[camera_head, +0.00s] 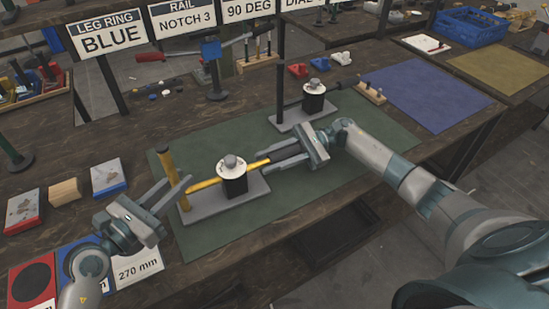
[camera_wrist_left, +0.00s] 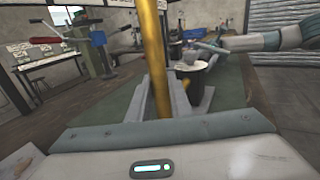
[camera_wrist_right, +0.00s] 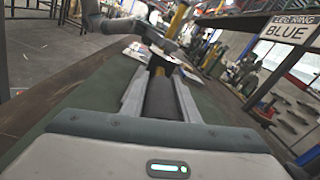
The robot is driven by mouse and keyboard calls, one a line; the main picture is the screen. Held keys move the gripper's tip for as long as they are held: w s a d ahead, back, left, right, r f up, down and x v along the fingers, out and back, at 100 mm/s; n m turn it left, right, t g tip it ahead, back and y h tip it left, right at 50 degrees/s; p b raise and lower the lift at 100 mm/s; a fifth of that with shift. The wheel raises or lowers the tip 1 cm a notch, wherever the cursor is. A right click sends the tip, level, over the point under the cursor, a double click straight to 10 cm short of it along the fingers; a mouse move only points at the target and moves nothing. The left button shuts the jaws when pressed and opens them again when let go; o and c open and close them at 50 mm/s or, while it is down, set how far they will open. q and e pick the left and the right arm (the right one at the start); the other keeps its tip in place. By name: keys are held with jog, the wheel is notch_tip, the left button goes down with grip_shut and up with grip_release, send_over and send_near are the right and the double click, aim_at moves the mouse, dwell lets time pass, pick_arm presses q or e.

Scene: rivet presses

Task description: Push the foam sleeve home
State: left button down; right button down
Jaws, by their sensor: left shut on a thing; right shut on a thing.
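The near rivet press stands on a grey base plate (camera_head: 208,205) on the green mat. It has a black body (camera_head: 235,187) with a white dial and knob on top, a yellow horizontal bar (camera_head: 202,185) and a yellow upright post (camera_head: 168,165). My left gripper (camera_head: 172,190) is shut on the yellow post, which rises between its fingers in the left wrist view (camera_wrist_left: 155,70). My right gripper (camera_head: 275,160) is shut on a dark cylinder, apparently the foam sleeve (camera_wrist_right: 160,98), in line with the bar. The fingers hide most of it in the head view; how far it sits on the bar I cannot tell.
A second press (camera_head: 313,100) with dark bars stands behind on the mat. A peg block (camera_head: 370,92) is beside it. Sample blocks (camera_head: 65,190) and marked cards (camera_head: 138,266) lie left. The green mat (camera_head: 350,190) has free room right of the near press.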

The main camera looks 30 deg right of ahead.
jog(key=a, duration=0.2)
jog(key=shift+a, duration=0.4)
jog(key=c, duration=1.4)
grip_release()
jog(key=shift+o, duration=0.2)
jog(key=shift+d, duration=0.15)
jog(key=d, duration=1.1)
jog(key=shift+d, duration=0.4)
